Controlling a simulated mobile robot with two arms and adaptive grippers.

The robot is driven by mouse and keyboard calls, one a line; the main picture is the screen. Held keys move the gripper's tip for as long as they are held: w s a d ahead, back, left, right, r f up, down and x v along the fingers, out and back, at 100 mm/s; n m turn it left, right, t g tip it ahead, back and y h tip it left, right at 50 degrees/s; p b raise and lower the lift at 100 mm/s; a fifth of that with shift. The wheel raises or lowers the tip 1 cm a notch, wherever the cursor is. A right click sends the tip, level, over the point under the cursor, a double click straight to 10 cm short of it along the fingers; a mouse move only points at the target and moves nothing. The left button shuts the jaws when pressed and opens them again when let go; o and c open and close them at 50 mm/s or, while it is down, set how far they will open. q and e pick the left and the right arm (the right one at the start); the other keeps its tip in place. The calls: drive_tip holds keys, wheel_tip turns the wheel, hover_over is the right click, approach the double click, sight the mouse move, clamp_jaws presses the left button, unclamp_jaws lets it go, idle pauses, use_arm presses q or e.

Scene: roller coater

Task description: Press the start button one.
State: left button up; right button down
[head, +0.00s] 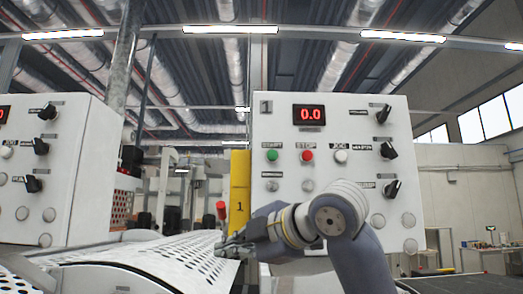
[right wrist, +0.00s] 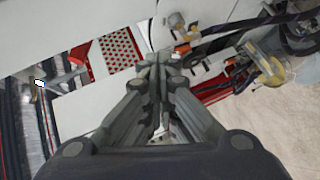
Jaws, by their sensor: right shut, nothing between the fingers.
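The control panel (head: 348,120) marked 1 faces me, upright, in the middle of the head view. Its green start button (head: 272,155) sits at the upper left of the panel, under a small label. The red stop button (head: 307,156) is just right of it. My right gripper (head: 222,246) is below and to the left of the green button, clearly apart from it, over the perforated white cover. In the right wrist view its fingers (right wrist: 163,60) are shut together with nothing between them. My left gripper is not in view.
A display (head: 309,115) reads 0.0 above the buttons. A white button (head: 340,156) and black knobs are further right. Another panel (head: 62,170) is at the far left.

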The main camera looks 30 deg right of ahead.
sight(272, 156)
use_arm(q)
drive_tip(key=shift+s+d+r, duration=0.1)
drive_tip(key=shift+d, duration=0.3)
use_arm(e)
drive_tip(key=s+d+r+n+t, duration=0.1)
drive_tip(key=s+d+r, duration=0.2)
drive_tip(key=s+r, duration=0.6)
drive_tip(key=s+d+r+n+t+y, duration=0.1)
drive_tip(key=s+d+r, duration=0.3)
drive_tip(key=s+r, duration=0.5)
drive_tip(key=shift+s+r+n+t, duration=0.2)
drive_tip(key=shift+r+n+t, duration=0.1)
drive_tip(key=shift+n+t, duration=0.3)
drive_tip(key=shift+w+a, duration=0.1)
drive_tip(key=shift+w, duration=0.1)
